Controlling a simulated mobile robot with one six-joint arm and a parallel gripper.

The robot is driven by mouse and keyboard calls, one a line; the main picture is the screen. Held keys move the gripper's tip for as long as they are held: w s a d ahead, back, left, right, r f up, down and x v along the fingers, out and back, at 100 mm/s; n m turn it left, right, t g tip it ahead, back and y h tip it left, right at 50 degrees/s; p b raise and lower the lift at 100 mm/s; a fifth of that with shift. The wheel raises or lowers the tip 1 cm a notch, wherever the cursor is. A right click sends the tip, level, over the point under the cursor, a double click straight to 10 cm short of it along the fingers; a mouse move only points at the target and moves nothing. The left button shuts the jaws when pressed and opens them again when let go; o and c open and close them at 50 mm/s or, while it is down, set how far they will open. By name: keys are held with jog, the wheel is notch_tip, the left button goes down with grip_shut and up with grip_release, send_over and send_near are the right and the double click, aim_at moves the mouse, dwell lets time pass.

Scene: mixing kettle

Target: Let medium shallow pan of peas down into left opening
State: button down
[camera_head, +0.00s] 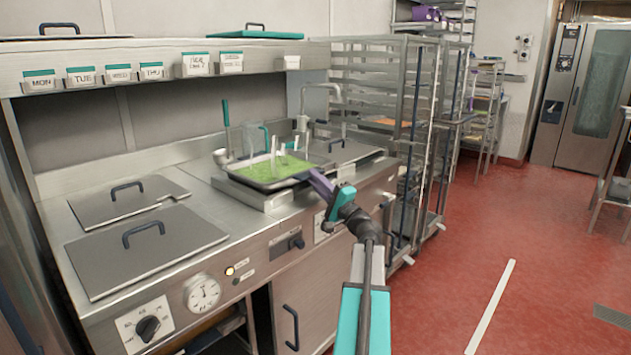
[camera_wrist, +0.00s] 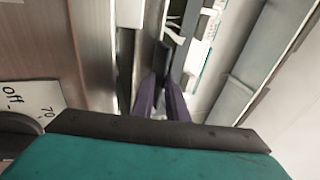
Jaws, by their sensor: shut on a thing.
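The medium shallow pan of peas (camera_head: 262,172) is a metal pan filled with green peas, in the middle of the head view. It looks about level over a raised metal rim (camera_head: 252,195) in the counter. The pan hides the opening inside that rim, and I cannot tell whether pan and rim touch. My gripper (camera_head: 320,184), with purple fingers and a teal body, is shut on the pan's right edge. In the wrist view the purple fingers (camera_wrist: 163,98) point away from the camera, and the pan cannot be made out clearly there.
Two flat metal lids with dark handles (camera_head: 128,200) (camera_head: 150,250) lie on the counter at left. Another handled lid (camera_head: 345,150) lies right of the pan. A tap (camera_head: 322,92) and upright utensils (camera_head: 226,115) stand around the pan. A shelf (camera_head: 165,62) hangs above; a rack (camera_head: 385,130) stands right.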

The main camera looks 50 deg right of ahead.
jog(key=shift+a+f+b, duration=0.1)
jog(key=shift+f+b, duration=1.05)
jog(key=shift+b, duration=0.05)
